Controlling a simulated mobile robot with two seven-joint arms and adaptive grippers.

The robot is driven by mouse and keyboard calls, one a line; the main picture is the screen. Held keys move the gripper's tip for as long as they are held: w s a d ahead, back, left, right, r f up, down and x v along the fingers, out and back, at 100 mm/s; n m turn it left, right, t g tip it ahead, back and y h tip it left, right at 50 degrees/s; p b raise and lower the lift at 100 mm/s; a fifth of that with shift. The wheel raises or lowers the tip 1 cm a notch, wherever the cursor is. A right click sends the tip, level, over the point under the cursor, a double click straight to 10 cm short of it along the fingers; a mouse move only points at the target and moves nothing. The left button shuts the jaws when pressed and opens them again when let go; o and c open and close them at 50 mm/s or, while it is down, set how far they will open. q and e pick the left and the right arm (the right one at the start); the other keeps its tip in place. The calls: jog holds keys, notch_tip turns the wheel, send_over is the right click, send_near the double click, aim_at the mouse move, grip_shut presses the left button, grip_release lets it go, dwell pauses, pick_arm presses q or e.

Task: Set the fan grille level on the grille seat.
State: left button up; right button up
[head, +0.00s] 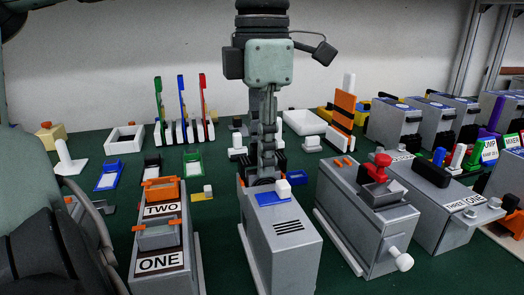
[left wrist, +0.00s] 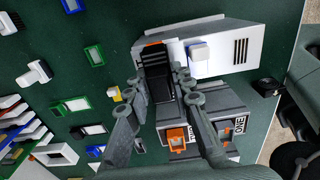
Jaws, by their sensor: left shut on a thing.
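My left gripper (head: 265,172) comes straight down in the middle of the head view. Its fingers are shut on the fan grille, a small dark slatted piece, seen between the fingertips in the left wrist view (left wrist: 157,86). The grille is at the far end of the grey soft starter housing (head: 287,245), which has a blue pad with a white button (head: 283,188) and black vent slots on top. The grille seat is hidden by the fingers and grille. I cannot tell whether the grille touches it or is level. My right gripper is not in view.
Grey units labelled ONE and TWO (head: 160,262) stand to the left. A grey unit with a red knob (head: 378,168) stands close on the right, and more units line the right side. Coloured small parts and a white tray (head: 124,140) lie behind on the green table.

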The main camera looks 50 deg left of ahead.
pick_arm(q)
jog(key=shift+f, duration=0.35)
dwell(0.4)
jog(key=o, duration=1)
jog(key=shift+o, duration=0.4)
jog(key=o, duration=0.5)
jog(key=shift+r+p, duration=0.7)
jog(key=shift+r, duration=2.85)
